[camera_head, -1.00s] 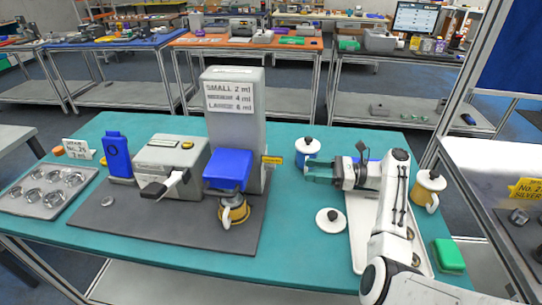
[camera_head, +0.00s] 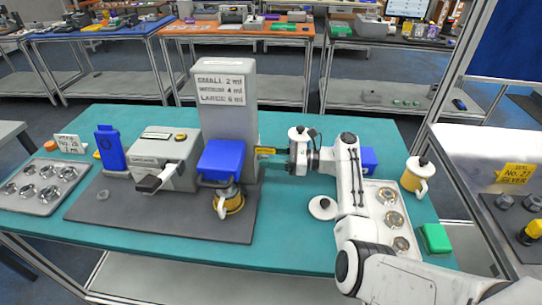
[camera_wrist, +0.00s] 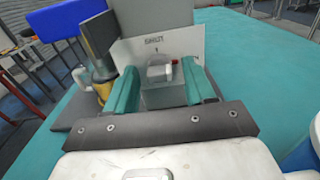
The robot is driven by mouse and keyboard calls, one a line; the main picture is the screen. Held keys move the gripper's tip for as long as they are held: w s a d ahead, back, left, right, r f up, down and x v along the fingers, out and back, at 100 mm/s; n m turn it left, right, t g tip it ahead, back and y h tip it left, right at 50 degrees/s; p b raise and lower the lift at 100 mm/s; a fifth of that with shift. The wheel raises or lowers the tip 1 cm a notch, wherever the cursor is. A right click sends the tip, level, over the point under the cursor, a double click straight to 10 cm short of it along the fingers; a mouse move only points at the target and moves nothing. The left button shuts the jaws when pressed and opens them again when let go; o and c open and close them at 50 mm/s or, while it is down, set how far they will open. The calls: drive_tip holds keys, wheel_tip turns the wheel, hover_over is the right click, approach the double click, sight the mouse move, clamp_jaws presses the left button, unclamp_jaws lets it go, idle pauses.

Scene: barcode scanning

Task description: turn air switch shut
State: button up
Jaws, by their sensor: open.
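The air switch (camera_wrist: 160,72) is a small light block with a red spot, on a white panel (camera_wrist: 140,50) marked "SHUT" in the wrist view. The panel is on the side of the tall grey machine (camera_head: 228,120), where a yellow label (camera_head: 265,151) shows in the head view. My gripper (camera_wrist: 159,67) is open, with its two teal fingers on either side of the switch. Whether they touch it I cannot tell. In the head view my gripper (camera_head: 278,161) reaches left to the machine's right side. The switch itself is not clear there.
A blue-topped unit (camera_head: 222,158) with a yellow cup (camera_head: 231,203) stands left of my gripper. A white-lidded cup (camera_head: 298,132) is close behind my wrist.

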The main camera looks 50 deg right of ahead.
drive_tip(key=shift+c, duration=0.4)
clamp_jaws()
drive_tip(key=shift+n, duration=0.4)
drive_tip(key=n+b, duration=0.1)
drive_tip(key=n, duration=0.2)
drive_tip(key=n+b, duration=0.2)
drive_tip(key=n, duration=0.2)
drive_tip(key=shift+f+n, duration=0.1)
drive_tip(key=shift+n, duration=0.2)
drive_tip(key=n+b, duration=0.2)
drive_tip(key=n, duration=0.2)
drive_tip(key=shift+b, duration=0.4)
drive_tip(key=shift+n+b, duration=1.15)
drive_tip(key=shift+n, duration=0.75)
